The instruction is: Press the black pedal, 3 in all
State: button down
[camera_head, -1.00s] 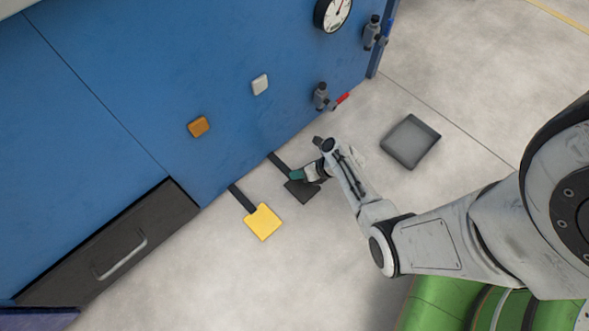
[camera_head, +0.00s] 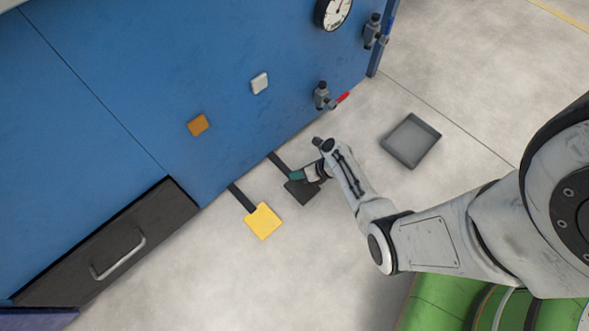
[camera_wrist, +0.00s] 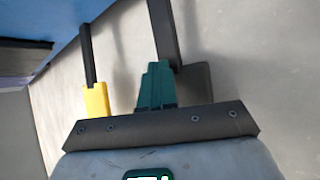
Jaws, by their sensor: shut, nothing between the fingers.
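The black pedal (camera_head: 303,194) is a dark square plate on the floor. A dark arm joins it to the blue wall. My gripper (camera_head: 296,175), with green fingertips, is shut and empty, at the wall-side edge of the black pedal. In the wrist view, the shut green fingers (camera_wrist: 155,78) point towards the floor, and the black pedal (camera_wrist: 196,82) shows to their right, partly hidden behind my gripper. I cannot tell whether the fingertips touch the pedal or whether it is pressed down.
A yellow pedal (camera_head: 263,222) lies to the left of the black one. The blue wall (camera_head: 110,80) carries an orange button (camera_head: 198,125), a white button (camera_head: 260,83) and a red-handled valve (camera_head: 323,97). A dark drawer (camera_head: 160,215) is low on the left. A grey tray (camera_head: 432,137) lies right.

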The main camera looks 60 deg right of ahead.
jog(key=shift+s+f, duration=0.1)
jog(key=shift+f, duration=0.6)
dwell(0.5)
dwell(0.3)
jog(key=shift+r+p, duration=2.05)
jog(key=shift+p, duration=0.05)
jog(key=shift+r, duration=0.15)
notch_tip(320, 180, up, 5)
jog(key=p, duration=0.6)
jog(key=shift+d, duration=0.1)
dwell(1.5)
